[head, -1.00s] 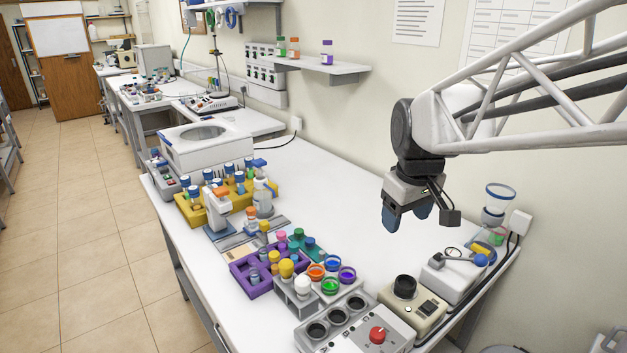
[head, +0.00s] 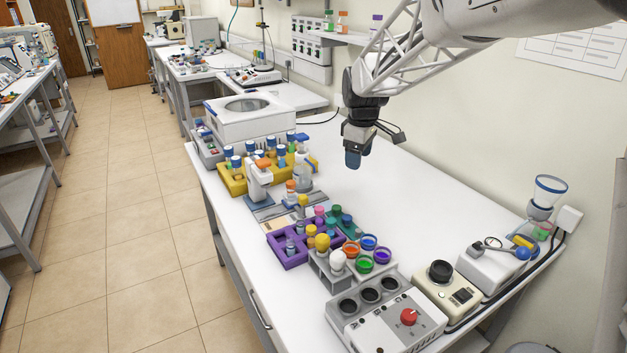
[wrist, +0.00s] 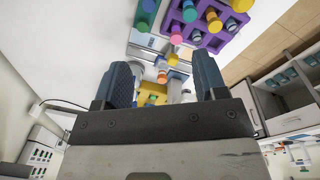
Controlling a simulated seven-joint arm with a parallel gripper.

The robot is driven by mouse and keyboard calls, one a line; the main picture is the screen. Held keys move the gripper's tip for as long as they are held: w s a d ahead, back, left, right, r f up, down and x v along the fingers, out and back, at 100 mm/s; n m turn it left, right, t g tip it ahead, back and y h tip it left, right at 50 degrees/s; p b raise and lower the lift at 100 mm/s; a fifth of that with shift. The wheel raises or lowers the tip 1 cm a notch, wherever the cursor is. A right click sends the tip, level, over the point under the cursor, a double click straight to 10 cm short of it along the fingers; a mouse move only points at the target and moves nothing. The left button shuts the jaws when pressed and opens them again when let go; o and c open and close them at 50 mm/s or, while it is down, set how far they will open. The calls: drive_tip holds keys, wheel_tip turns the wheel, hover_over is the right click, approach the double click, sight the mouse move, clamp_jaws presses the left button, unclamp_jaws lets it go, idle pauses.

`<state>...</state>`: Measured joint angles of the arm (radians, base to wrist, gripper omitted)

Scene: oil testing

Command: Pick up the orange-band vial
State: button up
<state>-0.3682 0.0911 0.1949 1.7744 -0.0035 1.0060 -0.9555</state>
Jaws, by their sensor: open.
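I cannot tell for sure which vial carries the orange band. A small vial with an orange top (head: 291,186) stands between the yellow rack (head: 232,186) and the purple rack (head: 277,260); a small orange top (wrist: 174,77) also shows between my fingers in the wrist view. The yellow rack holds several blue-capped vials. My gripper (head: 353,160) hangs above the clear back part of the bench, to the right of the yellow rack. It is open and empty, with its two blue fingers (wrist: 163,80) well apart in the wrist view.
A white and blue device (head: 259,180) stands before the yellow rack. The purple rack holds several coloured vials, with open colour cups (head: 365,264) beside it. A box with a red knob (head: 409,317) is at the front. The bench's right middle (head: 430,205) is clear.

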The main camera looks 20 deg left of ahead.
drive_tip(key=w+a+f+n, duration=0.2)
drive_tip(key=w+a+f, duration=0.1)
drive_tip(key=a, duration=0.2)
drive_tip(key=w+a+f+n, duration=0.2)
drive_tip(key=w+a+f, duration=0.15)
drive_tip(key=a, duration=0.25)
drive_tip(key=n, duration=0.3)
hover_over(291, 182)
drive_tip(key=shift+g, duration=0.4)
wheel_tip(291, 182, down, 7)
drive_tip(key=shift+f, duration=0.15)
drive_tip(key=shift+f, duration=1.25)
drive_tip(key=shift+f, duration=2.6)
